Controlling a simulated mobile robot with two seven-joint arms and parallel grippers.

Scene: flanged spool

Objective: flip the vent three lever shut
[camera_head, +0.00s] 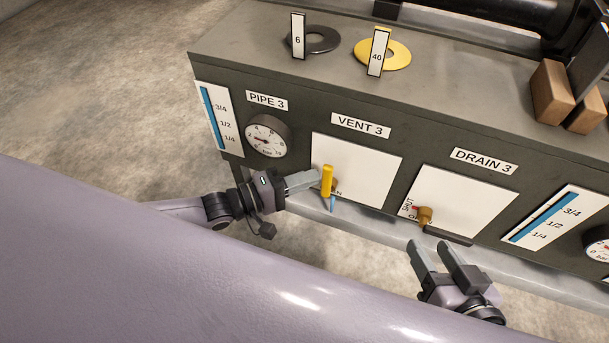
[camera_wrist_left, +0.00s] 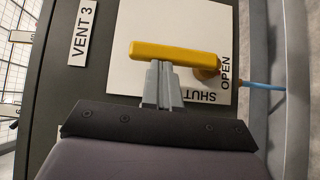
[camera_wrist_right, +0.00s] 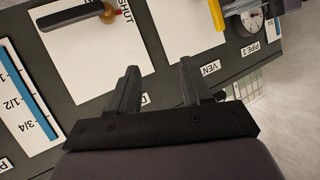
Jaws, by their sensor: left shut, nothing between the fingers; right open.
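The vent three lever is a yellow handle (camera_head: 327,180) on the white plate under the VENT 3 label (camera_head: 361,126). It points upward from a pivot near the plate's lower edge; the lever also shows in the left wrist view (camera_wrist_left: 178,52). OPEN and SHUT are printed beside the pivot (camera_wrist_left: 207,72). My left gripper (camera_head: 316,177) is shut and empty, its tips at the left side of the handle, touching or nearly so; they also show in the left wrist view (camera_wrist_left: 160,66). My right gripper (camera_head: 431,247) is open and empty, below the drain plate.
The DRAIN 3 plate (camera_head: 465,200) to the right carries a brass valve (camera_head: 425,214) with a dark handle (camera_head: 448,237). A gauge (camera_head: 266,136) is left of the vent plate. Numbered tags with a black ring (camera_head: 321,40) and yellow ring (camera_head: 396,55) are on top.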

